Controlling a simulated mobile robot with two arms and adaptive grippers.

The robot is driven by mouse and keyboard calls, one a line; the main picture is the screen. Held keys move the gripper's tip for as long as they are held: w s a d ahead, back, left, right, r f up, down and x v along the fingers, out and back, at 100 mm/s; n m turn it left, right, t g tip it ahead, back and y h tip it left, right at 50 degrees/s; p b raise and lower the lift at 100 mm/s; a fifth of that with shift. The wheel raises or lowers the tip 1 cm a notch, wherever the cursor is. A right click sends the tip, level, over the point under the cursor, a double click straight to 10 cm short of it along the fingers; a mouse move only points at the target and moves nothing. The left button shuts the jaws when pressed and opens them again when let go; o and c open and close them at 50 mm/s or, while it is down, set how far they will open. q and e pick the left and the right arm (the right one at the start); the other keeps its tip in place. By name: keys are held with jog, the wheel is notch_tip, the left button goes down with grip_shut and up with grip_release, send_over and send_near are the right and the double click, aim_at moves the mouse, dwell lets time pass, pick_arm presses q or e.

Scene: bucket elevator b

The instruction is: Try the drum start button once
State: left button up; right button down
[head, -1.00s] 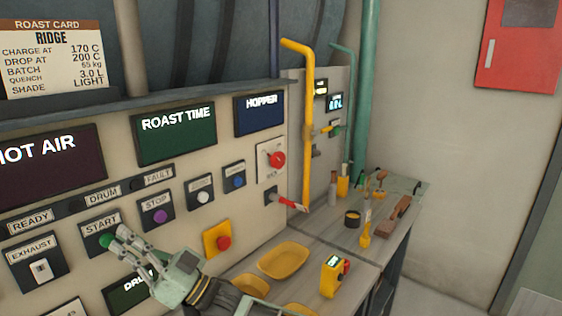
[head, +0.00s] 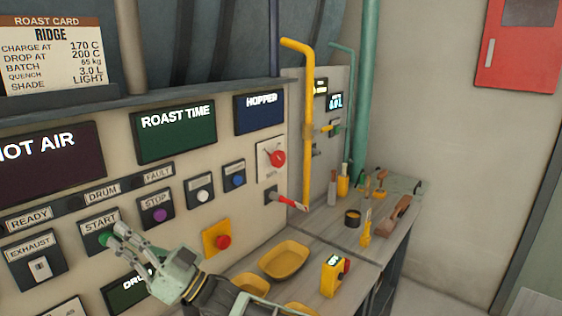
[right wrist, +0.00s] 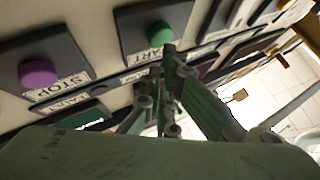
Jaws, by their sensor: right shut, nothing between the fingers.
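The green drum start button (head: 104,240) sits on a dark plate labelled START, under the DRUM label on the cream panel. My right gripper (head: 117,233) is shut and empty, its fingertips at the right edge of this button and partly over it. In the right wrist view the green button (right wrist: 160,33) shows just beyond the fingertips (right wrist: 170,50). I cannot tell whether they touch it or whether it is pressed in. My left gripper is not in view.
The purple stop button (head: 159,215) is up and right of the start button. The exhaust switch (head: 40,268) is to the lower left. A red button on a yellow plate (head: 222,242) is to the right. Yellow trays (head: 284,260) lie on the bench below.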

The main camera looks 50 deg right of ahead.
jog(key=shift+w+b, duration=0.35)
jog(key=shift+w, duration=0.05)
dwell(0.7)
jog(key=shift+s+p, duration=0.5)
jog(key=shift+s, duration=0.45)
jog(key=shift+s+d+p, duration=0.15)
jog(key=shift+s+p, duration=1.35)
jog(key=shift+s, duration=1.45)
